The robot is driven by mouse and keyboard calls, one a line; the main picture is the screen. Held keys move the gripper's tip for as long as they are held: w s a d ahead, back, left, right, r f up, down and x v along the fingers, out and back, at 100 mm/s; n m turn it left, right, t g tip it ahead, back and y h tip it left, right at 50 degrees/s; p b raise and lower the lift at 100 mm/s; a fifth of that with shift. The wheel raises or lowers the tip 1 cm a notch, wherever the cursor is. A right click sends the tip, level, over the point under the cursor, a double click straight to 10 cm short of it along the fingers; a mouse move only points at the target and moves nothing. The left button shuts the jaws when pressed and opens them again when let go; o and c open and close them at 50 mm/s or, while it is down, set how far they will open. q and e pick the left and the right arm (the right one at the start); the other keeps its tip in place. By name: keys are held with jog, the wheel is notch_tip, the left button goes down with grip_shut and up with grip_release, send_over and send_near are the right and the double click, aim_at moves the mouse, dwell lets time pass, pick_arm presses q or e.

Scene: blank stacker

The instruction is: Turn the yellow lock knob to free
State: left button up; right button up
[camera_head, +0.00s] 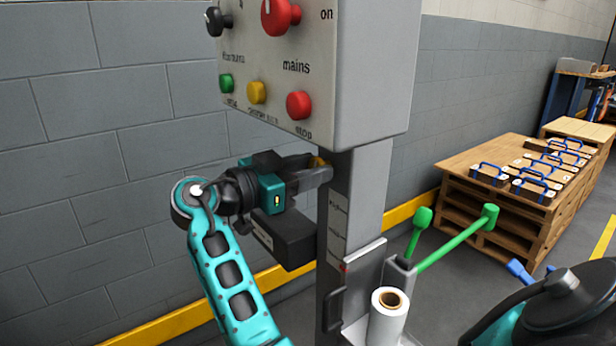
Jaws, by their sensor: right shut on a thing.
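The yellow lock knob (319,162) is on the grey column just below the control box. Only a small yellow part of it shows; the rest is hidden behind my right gripper's fingers. My right gripper (322,172) reaches in from the left side of the column and is shut on the knob. The way the knob is turned cannot be made out. A column of small printed marks (338,215) runs down the column below the knob, too small to read. My left gripper is not in view.
The control box (365,80) overhangs just above the right gripper, with a red mains knob (280,15) and several buttons. A dark block (288,240) sits below the gripper. Green handles (455,240), a white roll (388,318) and a pallet stack (480,215) are at right.

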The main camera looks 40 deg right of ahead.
jog(key=m, duration=1.4)
jog(key=shift+s+f, duration=0.1)
jog(key=shift+s, duration=0.05)
jog(key=shift+m, duration=0.3)
jog(key=o, duration=1.1)
jog(key=shift+c, duration=0.2)
jog(key=shift+a, duration=0.1)
jog(key=w+a, duration=0.1)
jog(key=a, duration=1.1)
jog(key=shift+w+a, duration=0.2)
jog(key=shift+a, duration=0.1)
